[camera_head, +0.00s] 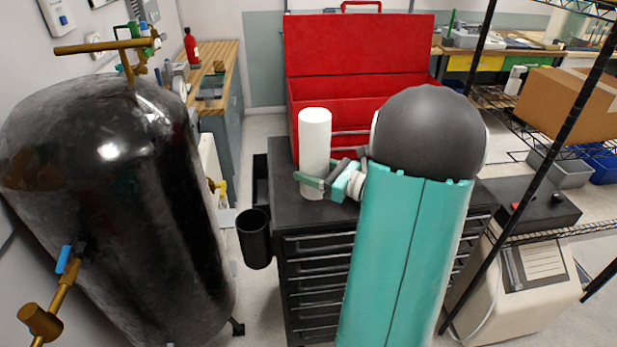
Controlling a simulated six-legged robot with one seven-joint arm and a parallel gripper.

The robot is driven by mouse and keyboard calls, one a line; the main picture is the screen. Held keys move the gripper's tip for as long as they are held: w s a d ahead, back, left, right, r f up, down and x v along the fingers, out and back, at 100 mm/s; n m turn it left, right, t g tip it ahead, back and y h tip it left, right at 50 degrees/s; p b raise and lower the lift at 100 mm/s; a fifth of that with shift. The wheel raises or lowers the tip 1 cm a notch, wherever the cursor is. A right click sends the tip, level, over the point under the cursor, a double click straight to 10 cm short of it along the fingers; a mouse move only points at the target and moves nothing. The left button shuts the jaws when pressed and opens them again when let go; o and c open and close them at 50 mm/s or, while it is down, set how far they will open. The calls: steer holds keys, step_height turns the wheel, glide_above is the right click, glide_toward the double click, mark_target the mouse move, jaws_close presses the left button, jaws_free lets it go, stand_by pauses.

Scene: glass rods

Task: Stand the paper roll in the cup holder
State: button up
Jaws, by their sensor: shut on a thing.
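The white paper roll (315,145) stands upright at the left front of the black tool cabinet's top. My gripper (312,186) is shut on the roll near its lower end, with a green finger across its front. The cup holder (254,238) is a black open cylinder on the left side of the cabinet, below and to the left of the roll. Its opening faces up and its inside looks dark. I cannot tell whether the roll's lower end touches the cabinet top. My teal arm hides the cabinet's right front.
An open red toolbox (360,60) stands behind the roll on the black cabinet (318,245). A large black tank (110,200) fills the left, with a narrow floor gap before the cabinet. A wire shelf with a cardboard box (570,103) is at right.

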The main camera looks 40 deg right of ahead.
steer(key=s+a+r, duration=0.3)
steer(key=s+r, duration=0.3)
steer(key=s, duration=0.4)
steer(key=shift+s+r, duration=0.25)
steer(key=shift+s, duration=0.05)
steer(key=shift+s, duration=0.1)
